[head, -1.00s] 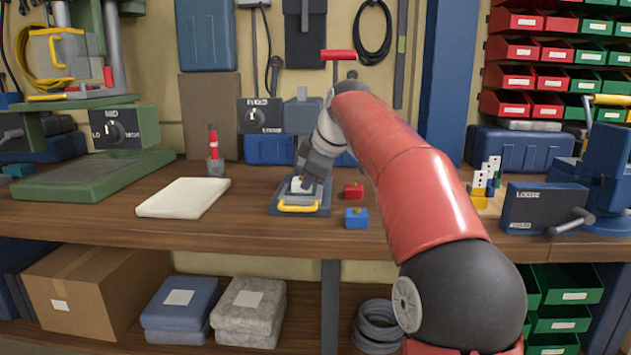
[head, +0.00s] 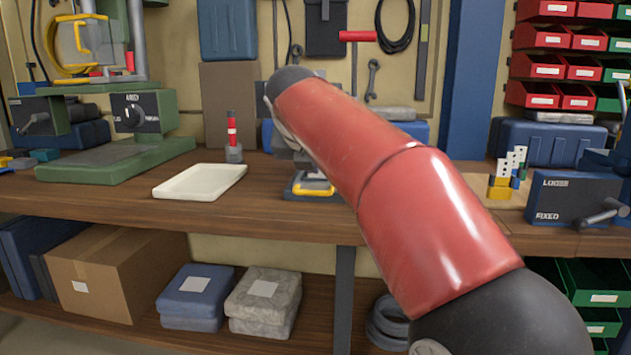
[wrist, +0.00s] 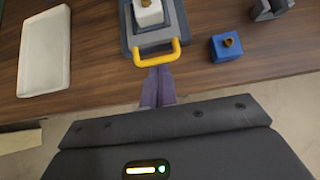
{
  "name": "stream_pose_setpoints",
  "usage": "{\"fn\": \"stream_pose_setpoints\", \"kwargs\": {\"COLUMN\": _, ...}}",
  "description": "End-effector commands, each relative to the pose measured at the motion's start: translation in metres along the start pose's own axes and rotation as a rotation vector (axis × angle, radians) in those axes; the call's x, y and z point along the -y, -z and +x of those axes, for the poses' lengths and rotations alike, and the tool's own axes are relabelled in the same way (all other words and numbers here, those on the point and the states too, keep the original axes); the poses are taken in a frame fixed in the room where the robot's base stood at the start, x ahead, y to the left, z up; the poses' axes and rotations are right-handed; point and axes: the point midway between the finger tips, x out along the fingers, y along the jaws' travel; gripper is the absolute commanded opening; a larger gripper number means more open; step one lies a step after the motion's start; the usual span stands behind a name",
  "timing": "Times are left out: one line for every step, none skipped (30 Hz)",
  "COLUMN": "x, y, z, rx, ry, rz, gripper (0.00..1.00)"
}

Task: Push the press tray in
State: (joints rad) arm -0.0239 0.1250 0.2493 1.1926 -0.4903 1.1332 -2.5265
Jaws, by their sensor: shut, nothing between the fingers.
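The press tray is a dark grey slab with a yellow handle at its front edge. In the head view the tray (head: 300,192) is partly hidden behind my arm, with the handle (head: 314,190) showing on the bench. In the wrist view the tray (wrist: 131,33) is at the top, with a white block (wrist: 149,14) on it and its handle (wrist: 160,58) toward me. My gripper (wrist: 158,70) is shut and empty, its fingertips at the handle's near side; I cannot tell whether they touch. My gripper is hidden in the head view.
A blue box with a brass knob (wrist: 226,46) stands right of the tray. A dark grey piece (wrist: 270,8) is farther right. A white shallow tray (head: 200,183) lies to the left. The bench's front edge (head: 180,214) runs below. A green drill press (head: 110,162) stands far left.

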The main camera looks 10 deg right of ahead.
Motion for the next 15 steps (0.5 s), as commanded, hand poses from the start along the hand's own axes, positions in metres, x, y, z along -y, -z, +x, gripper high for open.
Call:
{"fn": "stream_pose_setpoints", "kwargs": {"x": 0.000, "y": 0.001, "z": 0.008, "rx": -0.002, "ry": 0.002, "rz": 0.000, "gripper": 0.00}}
{"fn": "stream_pose_setpoints", "kwargs": {"x": 0.000, "y": 0.001, "z": 0.012, "rx": -0.003, "ry": 0.002, "rz": 0.001, "gripper": 0.00}}
{"fn": "stream_pose_setpoints", "kwargs": {"x": 0.001, "y": 0.001, "z": 0.018, "rx": -0.004, "ry": 0.002, "rz": 0.001, "gripper": 0.00}}
{"fn": "stream_pose_setpoints", "kwargs": {"x": 0.001, "y": 0.002, "z": 0.024, "rx": -0.005, "ry": 0.002, "rz": 0.002, "gripper": 0.00}}
{"fn": "stream_pose_setpoints", "kwargs": {"x": 0.000, "y": 0.002, "z": 0.030, "rx": -0.005, "ry": 0.002, "rz": 0.002, "gripper": 0.00}}
{"fn": "stream_pose_setpoints", "kwargs": {"x": 0.001, "y": 0.002, "z": 0.038, "rx": -0.005, "ry": 0.002, "rz": 0.003, "gripper": 0.00}}
{"fn": "stream_pose_setpoints", "kwargs": {"x": 0.001, "y": 0.002, "z": 0.043, "rx": -0.005, "ry": 0.002, "rz": 0.003, "gripper": 0.00}}
{"fn": "stream_pose_setpoints", "kwargs": {"x": 0.001, "y": 0.002, "z": 0.049, "rx": -0.005, "ry": 0.002, "rz": 0.004, "gripper": 0.00}}
{"fn": "stream_pose_setpoints", "kwargs": {"x": 0.001, "y": 0.002, "z": 0.057, "rx": -0.005, "ry": 0.002, "rz": 0.004, "gripper": 0.00}}
{"fn": "stream_pose_setpoints", "kwargs": {"x": 0.001, "y": 0.002, "z": 0.062, "rx": -0.005, "ry": 0.002, "rz": 0.005, "gripper": 0.00}}
{"fn": "stream_pose_setpoints", "kwargs": {"x": 0.001, "y": 0.002, "z": 0.067, "rx": -0.005, "ry": 0.002, "rz": 0.005, "gripper": 0.00}}
{"fn": "stream_pose_setpoints", "kwargs": {"x": 0.001, "y": 0.002, "z": 0.073, "rx": -0.005, "ry": 0.002, "rz": 0.005, "gripper": 0.00}}
{"fn": "stream_pose_setpoints", "kwargs": {"x": 0.001, "y": 0.001, "z": 0.077, "rx": -0.004, "ry": 0.001, "rz": 0.005, "gripper": 0.00}}
{"fn": "stream_pose_setpoints", "kwargs": {"x": 0.001, "y": 0.001, "z": 0.080, "rx": -0.004, "ry": 0.001, "rz": 0.005, "gripper": 0.00}}
{"fn": "stream_pose_setpoints", "kwargs": {"x": 0.001, "y": 0.001, "z": 0.085, "rx": -0.004, "ry": 0.001, "rz": 0.006, "gripper": 0.00}}
